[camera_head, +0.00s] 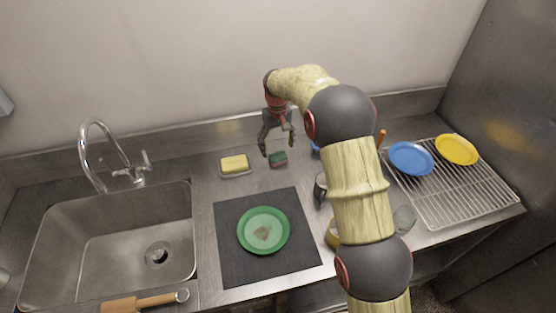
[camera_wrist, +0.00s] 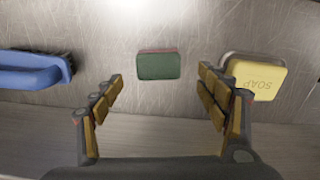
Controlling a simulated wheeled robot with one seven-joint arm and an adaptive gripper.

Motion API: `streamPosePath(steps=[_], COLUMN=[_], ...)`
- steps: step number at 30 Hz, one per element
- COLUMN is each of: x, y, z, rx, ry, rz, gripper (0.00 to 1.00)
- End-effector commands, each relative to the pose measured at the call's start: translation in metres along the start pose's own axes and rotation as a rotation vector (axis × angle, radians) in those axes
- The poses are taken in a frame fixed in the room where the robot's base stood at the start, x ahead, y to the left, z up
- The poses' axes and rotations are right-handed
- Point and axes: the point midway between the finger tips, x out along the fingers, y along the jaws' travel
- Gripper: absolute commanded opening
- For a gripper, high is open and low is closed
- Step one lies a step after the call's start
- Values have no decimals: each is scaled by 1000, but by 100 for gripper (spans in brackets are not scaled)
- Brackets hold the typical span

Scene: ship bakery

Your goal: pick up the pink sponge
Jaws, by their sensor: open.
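The sponge (camera_head: 278,160) lies flat on the steel counter near the back wall. Its top is dark green, and a thin pinkish-red edge shows along one side in the wrist view (camera_wrist: 158,66). My gripper (camera_head: 278,150) is open and empty above the sponge, pointing down. In the wrist view the two fingers (camera_wrist: 160,78) stand wide apart, and the sponge appears between and slightly beyond their tips, untouched.
Yellow soap (camera_head: 234,163) on a dish lies left of the sponge. A blue-handled brush (camera_wrist: 36,72) lies on the other side. A green plate (camera_head: 263,230) rests on a dark mat (camera_head: 300,262) in front. The sink (camera_head: 110,250) is left; a wire rack (camera_head: 450,201) with plates is right.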

Motion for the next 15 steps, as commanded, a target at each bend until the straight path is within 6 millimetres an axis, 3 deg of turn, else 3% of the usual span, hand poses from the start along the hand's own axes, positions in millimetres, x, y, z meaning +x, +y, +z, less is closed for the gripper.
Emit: streamPosePath(steps=[7,15], x=[38,44], y=[2,2], z=[3,2], rx=[0,0], ry=[-5,-1], rz=[-1,0], gripper=[74,74])
